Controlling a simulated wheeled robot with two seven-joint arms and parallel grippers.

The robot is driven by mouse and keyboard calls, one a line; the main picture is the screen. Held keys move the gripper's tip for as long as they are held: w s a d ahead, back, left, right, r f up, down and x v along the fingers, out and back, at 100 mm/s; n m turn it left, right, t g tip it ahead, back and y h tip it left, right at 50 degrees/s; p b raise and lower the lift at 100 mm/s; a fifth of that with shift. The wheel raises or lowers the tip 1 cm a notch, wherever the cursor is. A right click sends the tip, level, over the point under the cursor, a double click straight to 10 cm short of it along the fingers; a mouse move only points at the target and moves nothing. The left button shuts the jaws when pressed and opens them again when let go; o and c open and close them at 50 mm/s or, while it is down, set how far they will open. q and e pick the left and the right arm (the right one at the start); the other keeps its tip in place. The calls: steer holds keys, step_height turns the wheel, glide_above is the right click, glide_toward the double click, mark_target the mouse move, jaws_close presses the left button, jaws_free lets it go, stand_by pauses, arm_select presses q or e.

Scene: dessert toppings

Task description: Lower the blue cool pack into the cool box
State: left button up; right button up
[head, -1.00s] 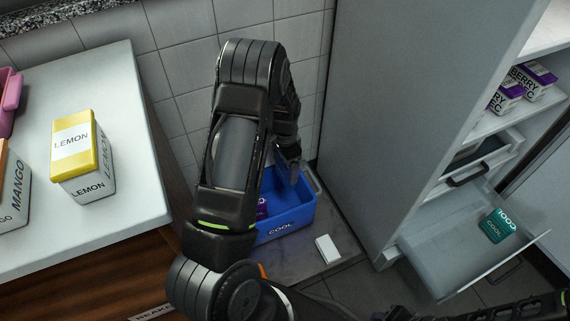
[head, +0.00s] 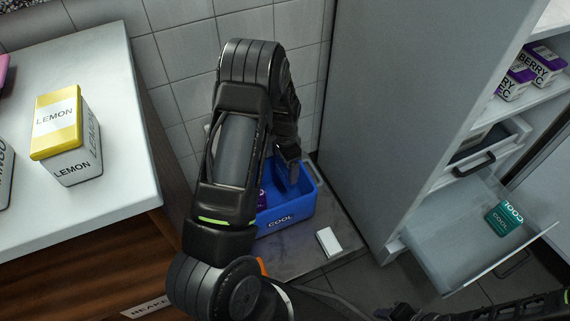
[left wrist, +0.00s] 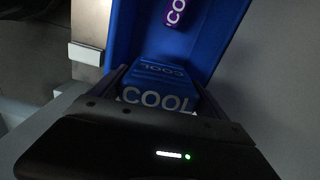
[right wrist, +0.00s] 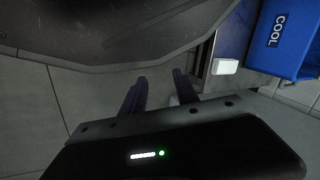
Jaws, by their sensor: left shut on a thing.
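The blue cool box (head: 298,216) stands on a low slab by the tiled wall, and its open top partly shows behind my left arm. My left gripper (head: 292,184) reaches down into the box's opening. In the left wrist view the gripper (left wrist: 158,88) is shut on the blue cool pack (left wrist: 157,76), marked COOL, between the box's walls. Whether the pack touches the box floor I cannot tell. My right gripper (right wrist: 160,92) is open and empty, away from the box, whose labelled side (right wrist: 283,35) shows at the upper right of that view.
A purple pack (left wrist: 175,12) lies in the box. A white block (head: 329,241) lies beside the box. A tall cabinet (head: 390,110) stands to the right, with an open drawer (head: 440,240) holding a teal pack (head: 503,218). A counter (head: 100,210) with a lemon carton (head: 66,135) is at left.

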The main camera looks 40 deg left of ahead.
mark_target(285, 179)
arm_select(q)
steer(key=shift+f+b, duration=1.85)
steer(key=shift+f, duration=0.75)
steer(key=shift+f+b, duration=0.95)
steer(key=shift+f, duration=0.35)
steer(key=shift+f+b, duration=1.9)
steer(key=shift+f, duration=0.6)
steer(key=o, duration=1.6)
